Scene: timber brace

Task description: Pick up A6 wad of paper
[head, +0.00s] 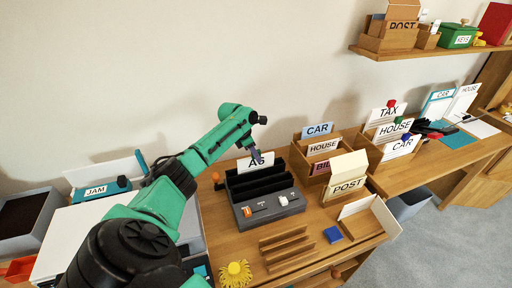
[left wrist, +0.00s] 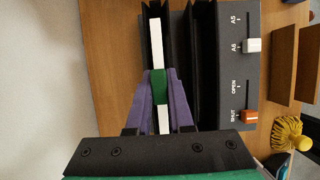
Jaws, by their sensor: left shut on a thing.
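The wad of paper (left wrist: 155,42) is a white strip seen edge-on in the left wrist view, standing in a slot of the dark machine (left wrist: 222,100). A green band lies across it between my fingers. In the head view a white card (head: 246,165) lettered "A" and a partly hidden character stands upright at the back of the dark machine (head: 266,214). My left gripper (left wrist: 159,90) has its purple fingers shut on the wad from both sides. In the head view my left gripper (head: 257,156) partly covers the lettering. My right gripper is in neither view.
Wooden sorters hold cards marked CAR (head: 317,130), HOUSE and POST (head: 348,186) right of the machine. An orange slider (left wrist: 250,117) and a white slider (left wrist: 253,45) sit on its panel. A yellow spiky thing (head: 236,274) and wooden rack (head: 287,247) stand in front.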

